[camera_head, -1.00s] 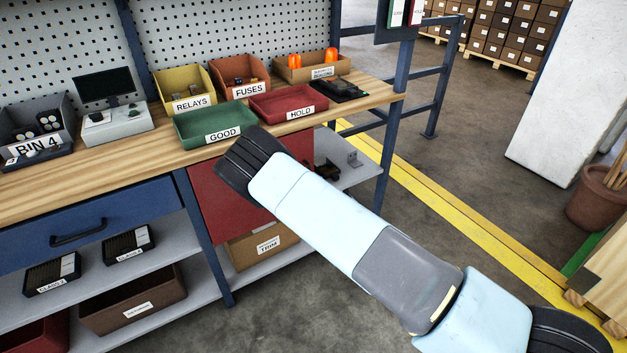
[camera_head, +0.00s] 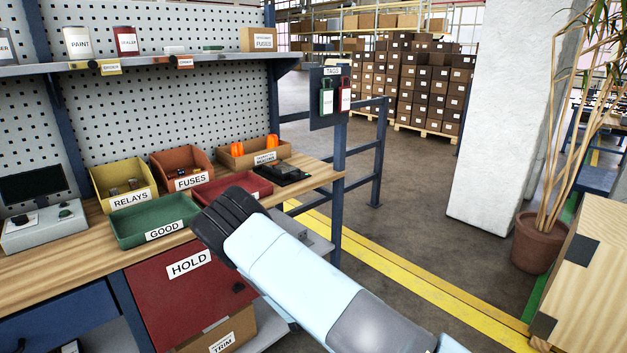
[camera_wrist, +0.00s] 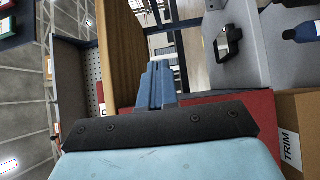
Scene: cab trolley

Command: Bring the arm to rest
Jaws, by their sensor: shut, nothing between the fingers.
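My arm reaches in from the bottom right of the head view as a pale blue link (camera_head: 290,265) that ends in a dark ribbed joint. The fingers of my gripper do not show in the head view. In the wrist view my gripper (camera_wrist: 157,68) points away from a black bolted plate, its blue fingers together and empty. The red bench front (camera_wrist: 262,108) is close beyond the plate.
The workbench (camera_head: 95,232) holds the green GOOD tray (camera_head: 125,237), the RELAYS bin (camera_head: 110,178) and the FUSES bin (camera_head: 165,165). A TRIM box (camera_head: 240,325) is on the lower shelf. Open floor (camera_head: 390,220) lies to the right, before a white pillar (camera_head: 500,120) and a potted plant (camera_head: 538,245).

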